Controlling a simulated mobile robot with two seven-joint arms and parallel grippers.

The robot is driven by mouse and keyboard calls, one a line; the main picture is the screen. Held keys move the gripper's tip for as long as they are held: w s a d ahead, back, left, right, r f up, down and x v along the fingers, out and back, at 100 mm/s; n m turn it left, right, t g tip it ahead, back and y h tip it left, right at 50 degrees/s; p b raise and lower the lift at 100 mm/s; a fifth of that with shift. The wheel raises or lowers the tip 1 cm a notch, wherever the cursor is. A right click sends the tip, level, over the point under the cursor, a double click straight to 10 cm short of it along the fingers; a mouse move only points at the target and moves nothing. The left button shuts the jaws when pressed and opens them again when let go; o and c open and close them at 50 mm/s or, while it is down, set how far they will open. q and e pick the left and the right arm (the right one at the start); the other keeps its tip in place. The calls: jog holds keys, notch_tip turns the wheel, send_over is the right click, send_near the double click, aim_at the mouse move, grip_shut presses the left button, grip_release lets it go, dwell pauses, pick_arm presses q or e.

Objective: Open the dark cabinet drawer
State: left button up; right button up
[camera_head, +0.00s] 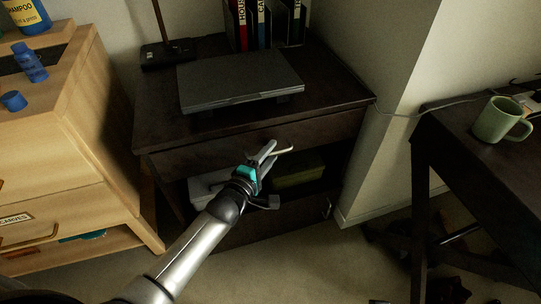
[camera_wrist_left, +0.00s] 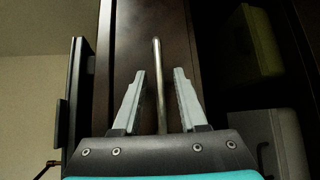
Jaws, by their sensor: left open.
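The dark cabinet (camera_head: 250,117) stands in the middle of the head view, its upper drawer (camera_head: 190,157) looking closed. The drawer's pale bar handle (camera_head: 288,150) shows just past my left gripper (camera_head: 268,154), which is open in front of the drawer front. In the left wrist view, the handle (camera_wrist_left: 159,75) runs between the two spread fingers of my left gripper (camera_wrist_left: 158,95), with a gap on each side. The drawer front (camera_wrist_left: 130,35) lies behind it. My right gripper is not in view.
A closed laptop (camera_head: 240,78), a lamp base and several binders sit on the cabinet top. Below the drawer, an open shelf holds a green box (camera_head: 298,168) and a pale box (camera_head: 207,187). A wooden dresser (camera_head: 75,130) is left; a dark desk with a mug (camera_head: 500,120) is right.

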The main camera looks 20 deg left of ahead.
pick_arm(q)
jog(key=shift+w, duration=0.2)
grip_shut()
dwell(0.3)
dwell(1.2)
